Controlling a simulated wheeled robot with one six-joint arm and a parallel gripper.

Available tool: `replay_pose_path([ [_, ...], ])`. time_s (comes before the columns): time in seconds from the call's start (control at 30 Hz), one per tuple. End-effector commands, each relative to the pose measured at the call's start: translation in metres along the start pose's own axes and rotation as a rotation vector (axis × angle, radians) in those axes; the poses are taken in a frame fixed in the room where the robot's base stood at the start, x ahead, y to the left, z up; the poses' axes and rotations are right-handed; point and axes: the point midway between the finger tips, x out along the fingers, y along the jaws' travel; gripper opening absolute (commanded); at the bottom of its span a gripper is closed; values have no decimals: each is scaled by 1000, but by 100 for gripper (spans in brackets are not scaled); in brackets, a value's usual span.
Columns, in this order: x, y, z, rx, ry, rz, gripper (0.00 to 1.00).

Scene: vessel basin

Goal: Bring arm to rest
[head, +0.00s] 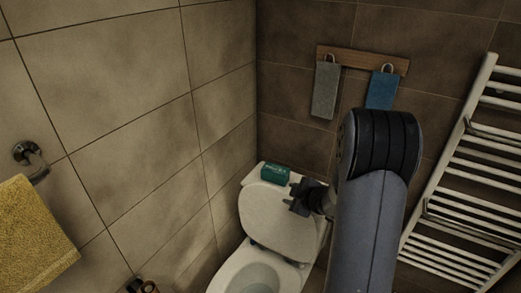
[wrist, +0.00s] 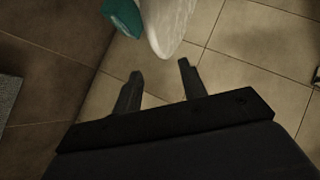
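My arm (head: 368,215) rises in front of the toilet in the head view and bends at a dark, ribbed joint. My gripper (head: 301,198) shows small and dark to the left of the arm, in front of the raised toilet lid. In the wrist view my gripper (wrist: 161,77) has its two fingers spread apart, with nothing between them but tiles behind. The white toilet part (wrist: 168,25) and a teal box (wrist: 122,15) lie beyond the fingertips.
The teal box (head: 275,174) stands on the toilet tank top, behind the lid (head: 277,222). A wooden rack (head: 362,60) holds a grey cloth (head: 325,90) and a blue cloth (head: 382,90). A white towel radiator (head: 460,190) is right; a yellow towel (head: 32,235) hangs left.

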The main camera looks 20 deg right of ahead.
Motion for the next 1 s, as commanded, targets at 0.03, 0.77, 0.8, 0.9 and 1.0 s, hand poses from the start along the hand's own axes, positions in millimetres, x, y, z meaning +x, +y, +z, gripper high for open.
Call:
replay_pose_path([
  [0.03,5,0,0,1,1,-1,40],
  [0.77,100,1,-1,0,2,1,40],
  [0.8,102,1,-1,0,2,2,40],
  [0.9,104,1,-1,0,2,2,40],
  [1.0,103,1,-1,0,2,2,40],
])
